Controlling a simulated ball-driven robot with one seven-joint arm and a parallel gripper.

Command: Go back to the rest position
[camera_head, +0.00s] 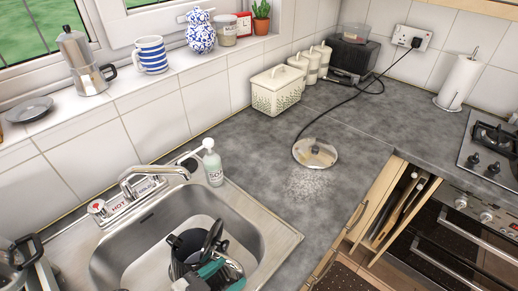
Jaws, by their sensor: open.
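My gripper (194,243) shows low in the picture, in front of the sink basin (250,238). Its two dark fingers stand apart, and its grey and teal body runs down to the bottom edge. The gripper is open and I see nothing held between the fingers. It hides part of the basin floor, and I cannot tell its height above it.
The tap (150,177) and a soap bottle (212,165) stand behind the basin. An open drawer (395,205) juts out at right. A pot with dark handles (22,262) is at lower left.

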